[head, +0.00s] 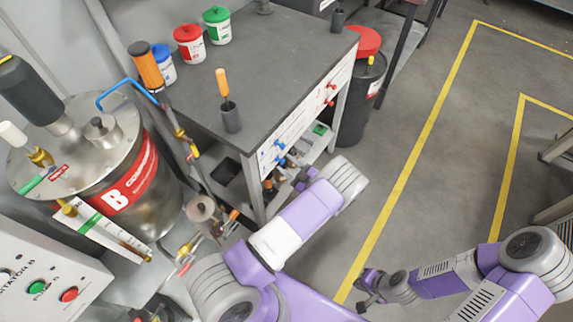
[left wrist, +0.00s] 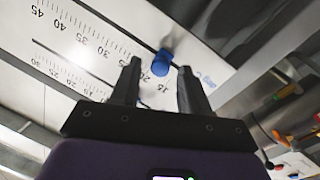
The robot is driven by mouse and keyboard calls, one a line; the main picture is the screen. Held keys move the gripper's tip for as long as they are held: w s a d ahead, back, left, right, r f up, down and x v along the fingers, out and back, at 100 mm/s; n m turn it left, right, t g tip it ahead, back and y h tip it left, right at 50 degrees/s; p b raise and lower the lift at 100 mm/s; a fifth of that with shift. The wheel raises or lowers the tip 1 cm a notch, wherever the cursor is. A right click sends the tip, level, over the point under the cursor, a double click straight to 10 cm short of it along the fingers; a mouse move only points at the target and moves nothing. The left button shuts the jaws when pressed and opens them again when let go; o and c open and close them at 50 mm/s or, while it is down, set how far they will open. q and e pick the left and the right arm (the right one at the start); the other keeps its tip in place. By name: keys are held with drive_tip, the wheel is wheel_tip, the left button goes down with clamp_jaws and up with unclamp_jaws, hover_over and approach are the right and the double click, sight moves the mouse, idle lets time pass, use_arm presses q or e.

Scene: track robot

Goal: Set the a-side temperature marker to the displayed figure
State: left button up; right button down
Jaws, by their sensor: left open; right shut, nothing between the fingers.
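A white scale panel (head: 325,105) runs along the table's front edge, with blue markers (head: 279,143) toward its left end and red markers (head: 331,88) toward its right. The left wrist view shows two printed scales (left wrist: 82,45) with slots and one blue marker (left wrist: 161,63) near the low-number end of the upper scale. My left gripper (left wrist: 158,68) is open, its fingertips either side of that blue marker; contact cannot be told. In the head view its fingers are mostly hidden by the arm. My right gripper (head: 368,290) is shut and empty above the floor. No displayed figure is readable.
A steel tank (head: 150,190) marked B and a control box (head: 45,270) with green and red buttons stand left. The tabletop (head: 270,65) holds lidded tubs (head: 190,42) and a dark cup (head: 231,118) with an orange-handled tool. Floor (head: 440,190) to the right is clear.

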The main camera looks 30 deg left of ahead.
use_arm(q)
drive_tip(key=shift+w+a, duration=0.1)
drive_tip(key=shift+a, duration=0.3)
clamp_jaws()
